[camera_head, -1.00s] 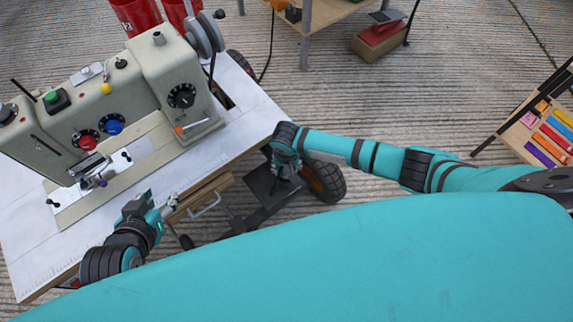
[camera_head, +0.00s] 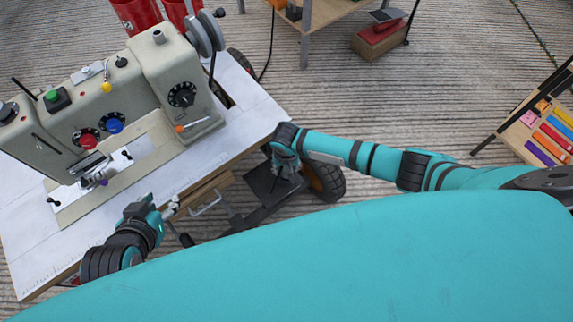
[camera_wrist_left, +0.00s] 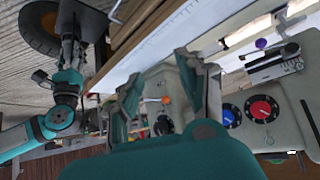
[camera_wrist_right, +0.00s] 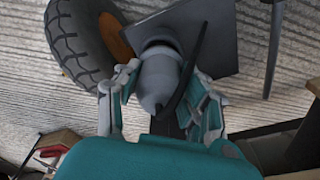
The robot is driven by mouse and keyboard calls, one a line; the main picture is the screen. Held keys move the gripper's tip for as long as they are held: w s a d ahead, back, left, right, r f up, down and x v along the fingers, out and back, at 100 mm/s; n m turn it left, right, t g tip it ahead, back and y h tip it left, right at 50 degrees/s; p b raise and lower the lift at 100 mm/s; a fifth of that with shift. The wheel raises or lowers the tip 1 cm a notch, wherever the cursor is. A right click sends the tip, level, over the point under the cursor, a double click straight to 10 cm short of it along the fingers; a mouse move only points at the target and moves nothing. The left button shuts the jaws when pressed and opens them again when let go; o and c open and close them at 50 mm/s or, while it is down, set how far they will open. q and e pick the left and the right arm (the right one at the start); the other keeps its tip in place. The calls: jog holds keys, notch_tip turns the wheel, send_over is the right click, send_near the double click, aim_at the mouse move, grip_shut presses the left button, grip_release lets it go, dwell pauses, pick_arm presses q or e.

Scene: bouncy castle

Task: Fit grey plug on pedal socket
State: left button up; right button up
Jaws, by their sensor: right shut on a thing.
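The grey plug (camera_wrist_right: 160,75) is a rounded grey cylinder between the fingers of my right gripper (camera_wrist_right: 160,98) in the right wrist view. A black cable runs beside it. The plug's far end is in front of a dark flat plate (camera_wrist_right: 220,35), which seems to be the pedal; the socket itself is hidden, and I cannot tell whether plug and plate touch. In the head view my right gripper (camera_head: 284,168) is beside the dark pedal plate (camera_head: 262,186), below the table edge. My left gripper (camera_head: 170,208) is open and empty near the table's front edge; it also shows in the left wrist view (camera_wrist_left: 166,88).
A sewing machine (camera_head: 160,80) stands on the white table (camera_head: 30,235). A black wheel with an orange hub (camera_head: 325,182) is close to my right gripper. A wooden drawer with a handle (camera_head: 210,192) sits under the table edge.

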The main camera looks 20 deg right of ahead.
pick_arm(q)
jog(key=shift+w+r, duration=0.2)
jog(key=shift+w, duration=0.1)
pick_arm(e)
jog(key=shift+f, duration=0.3)
pick_arm(q)
jog(key=shift+w+d+r+t, duration=0.2)
jog(key=shift+w+r+t, duration=0.15)
jog(key=shift+w+t, duration=0.2)
pick_arm(e)
jog(key=shift+f, duration=0.3)
jog(key=shift+f, duration=0.3)
jog(key=o, duration=1.3)
jog(key=r, duration=0.4)
jog(key=s+r, duration=0.1)
jog(key=r, duration=0.7)
jog(key=shift+s+a, duration=0.2)
jog(key=shift+a, duration=0.05)
